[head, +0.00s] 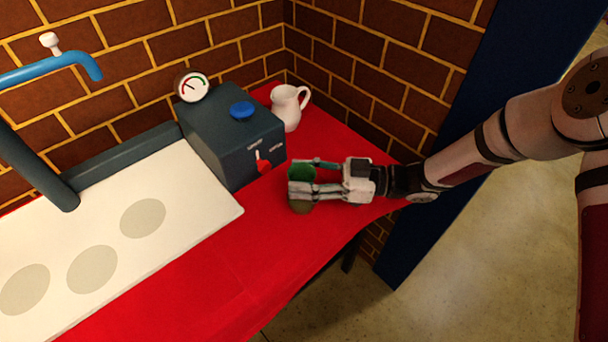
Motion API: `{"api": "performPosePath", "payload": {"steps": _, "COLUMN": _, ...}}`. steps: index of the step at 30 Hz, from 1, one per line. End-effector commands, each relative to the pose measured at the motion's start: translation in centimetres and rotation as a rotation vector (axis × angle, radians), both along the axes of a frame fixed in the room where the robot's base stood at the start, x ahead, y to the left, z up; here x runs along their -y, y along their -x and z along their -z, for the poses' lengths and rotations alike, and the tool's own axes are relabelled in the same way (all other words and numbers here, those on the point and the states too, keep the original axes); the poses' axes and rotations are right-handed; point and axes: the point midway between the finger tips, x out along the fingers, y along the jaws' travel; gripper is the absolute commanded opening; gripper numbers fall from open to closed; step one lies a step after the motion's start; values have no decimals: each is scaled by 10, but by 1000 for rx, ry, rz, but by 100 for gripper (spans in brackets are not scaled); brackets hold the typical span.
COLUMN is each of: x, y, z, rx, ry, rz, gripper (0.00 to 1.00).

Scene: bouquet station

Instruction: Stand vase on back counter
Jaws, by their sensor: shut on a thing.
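My gripper (299,180) is shut on a green vase (301,172) above the right part of the red counter (232,258). The vase's green upper part shows between the fingers and a brownish-olive part shows below them. The fingers hide its middle. It looks roughly upright. I cannot tell whether its base touches the counter.
A dark grey box (232,135) with a blue knob, red lever and gauge stands left of my gripper. A white pitcher (289,107) stands behind it near the brick wall. A white board (185,240) with grey circles lies left. The counter's front edge is close.

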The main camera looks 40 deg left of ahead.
Motion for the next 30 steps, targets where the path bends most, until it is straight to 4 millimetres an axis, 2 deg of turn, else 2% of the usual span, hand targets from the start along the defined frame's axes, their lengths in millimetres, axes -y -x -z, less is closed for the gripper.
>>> {"api": "performPosePath", "payload": {"steps": 2, "x": 0, "y": 0, "z": 2, "rx": -1, "ry": -2, "rz": 0, "gripper": 0}}
{"api": "performPosePath", "payload": {"steps": 3, "x": 0, "y": 0, "z": 2, "rx": 0, "ry": 0, "rz": 0, "gripper": 53}}
{"api": "performPosePath", "payload": {"steps": 5, "x": 0, "y": 0, "z": 2, "rx": 0, "ry": 0, "rz": 0, "gripper": 66}}
{"api": "performPosePath", "payload": {"steps": 18, "x": 2, "y": -2, "z": -1, "rx": 0, "ry": 0, "rz": 2, "gripper": 66}}
{"api": "performPosePath", "payload": {"steps": 23, "x": 22, "y": -19, "z": 0, "rx": 1, "ry": 0, "rz": 4, "gripper": 66}}
{"api": "performPosePath", "payload": {"steps": 30, "x": 60, "y": -52, "z": 0, "rx": 1, "ry": 0, "rz": 3, "gripper": 66}}
